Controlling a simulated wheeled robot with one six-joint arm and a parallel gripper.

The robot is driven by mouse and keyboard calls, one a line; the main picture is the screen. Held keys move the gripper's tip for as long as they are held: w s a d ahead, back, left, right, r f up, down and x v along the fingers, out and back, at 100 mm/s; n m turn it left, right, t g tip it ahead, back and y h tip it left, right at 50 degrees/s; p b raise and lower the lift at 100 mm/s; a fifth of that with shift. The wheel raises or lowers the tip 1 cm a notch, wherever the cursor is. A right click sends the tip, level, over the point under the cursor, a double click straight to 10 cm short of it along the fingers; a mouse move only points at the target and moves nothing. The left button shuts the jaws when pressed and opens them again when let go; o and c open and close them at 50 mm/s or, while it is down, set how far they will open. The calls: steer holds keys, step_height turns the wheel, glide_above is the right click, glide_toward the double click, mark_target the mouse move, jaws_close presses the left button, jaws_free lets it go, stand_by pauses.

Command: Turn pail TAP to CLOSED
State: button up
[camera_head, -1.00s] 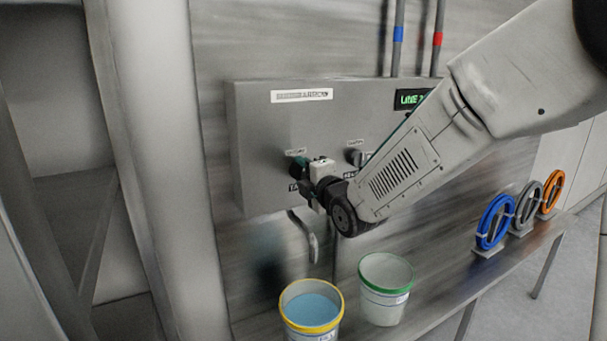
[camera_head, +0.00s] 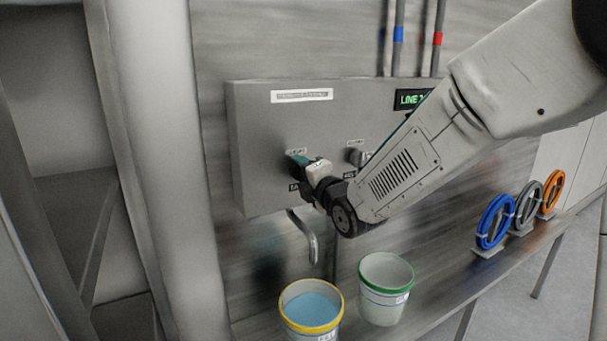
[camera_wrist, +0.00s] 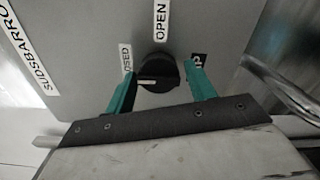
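The tap knob (camera_wrist: 160,72) is black and round, with a short white mark that points left in the wrist view, toward the partly hidden CLOSED label (camera_wrist: 126,58). The OPEN label (camera_wrist: 160,35) is above the knob, and the partly hidden TAP label (camera_wrist: 199,64) is at its right. My gripper (camera_wrist: 160,82) has its two green fingers on either side of the knob, with visible gaps, so it looks open. In the head view, my gripper (camera_head: 301,161) is at the left knob position of the grey panel (camera_head: 262,125) and hides that knob.
A second knob (camera_head: 357,157) is to the right of my gripper. A curved spout (camera_head: 306,238) hangs below the panel. A yellow-rimmed pail (camera_head: 311,309) with blue content and a green-rimmed pail (camera_head: 385,287) stand below on the bench.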

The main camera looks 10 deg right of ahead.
steer(key=shift+o, duration=0.2)
steer(key=v, duration=0.7)
steer(key=shift+s, duration=0.4)
steer(key=shift+d, duration=0.15)
